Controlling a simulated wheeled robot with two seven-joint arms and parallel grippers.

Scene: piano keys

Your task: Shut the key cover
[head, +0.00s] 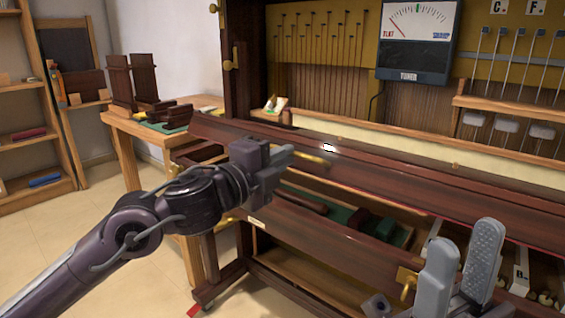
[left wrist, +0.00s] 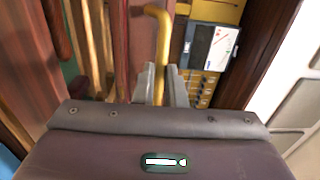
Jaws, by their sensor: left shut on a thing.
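The key cover (head: 400,187) is a long, dark reddish-brown board running across the piano front in the head view. A brass handle (head: 314,158) stands on it. My left gripper (head: 296,156) is shut on this handle, which shows as a bent brass bar (left wrist: 164,30) between the fingers in the left wrist view. Below the cover's front edge, the inside is exposed, with white lettered keys (head: 520,268) at the right. My right gripper (head: 463,240) is at the lower right in front of the keys, fingers apart and empty. My left arm hides part of the cover's left side.
A tuner meter (head: 418,38) hangs on the upper piano frame. Green felt with dark blocks (head: 360,219) lies in the opening below the cover. A wooden side table (head: 150,135) stands at the left, with shelves (head: 25,140) beyond.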

